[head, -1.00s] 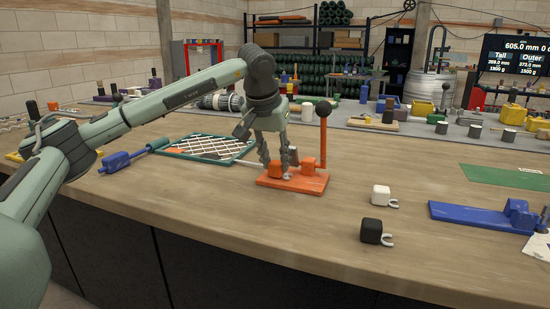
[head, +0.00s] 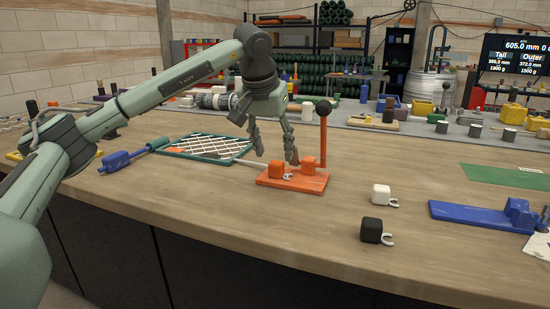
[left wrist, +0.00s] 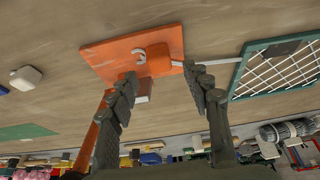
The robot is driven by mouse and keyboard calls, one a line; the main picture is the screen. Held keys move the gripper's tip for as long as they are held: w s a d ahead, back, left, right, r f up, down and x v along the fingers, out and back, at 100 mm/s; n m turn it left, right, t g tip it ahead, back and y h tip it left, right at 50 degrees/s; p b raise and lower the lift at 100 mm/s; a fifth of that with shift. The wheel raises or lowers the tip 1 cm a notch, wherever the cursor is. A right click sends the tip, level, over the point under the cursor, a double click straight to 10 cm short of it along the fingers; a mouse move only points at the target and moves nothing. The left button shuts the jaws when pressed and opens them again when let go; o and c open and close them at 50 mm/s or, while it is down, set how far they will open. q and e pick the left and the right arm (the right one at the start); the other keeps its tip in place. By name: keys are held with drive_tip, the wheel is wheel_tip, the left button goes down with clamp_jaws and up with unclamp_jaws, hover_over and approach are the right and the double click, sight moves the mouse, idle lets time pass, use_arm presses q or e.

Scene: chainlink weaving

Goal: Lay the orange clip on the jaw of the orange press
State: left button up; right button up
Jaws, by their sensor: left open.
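The orange press (head: 291,183) stands on the bench with an upright orange post and a dark ball knob. The orange clip (head: 277,170), a small block with a pale C-shaped hook, rests on the left part of the press, beside the press's other orange block (head: 308,162). The clip also shows in the left wrist view (left wrist: 158,56), with its hook lying over the orange plate. My left gripper (head: 276,156) is open and empty just above the clip. In the left wrist view its fingers (left wrist: 163,76) are spread apart, one partly covering the press. My right gripper is out of view.
A white clip (head: 380,194) and a black clip (head: 371,230) lie to the right, front. A blue press (head: 470,215) is at the far right. A green-framed mesh (head: 205,149) lies left of the orange press. The bench front is clear.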

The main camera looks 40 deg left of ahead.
use_arm(q)
drive_tip(key=a+v, duration=0.1)
drive_tip(key=v, duration=0.7)
drive_tip(key=shift+s+d+r, duration=0.15)
drive_tip(key=shift+d+r, duration=0.15)
drive_tip(key=shift+d, duration=0.25)
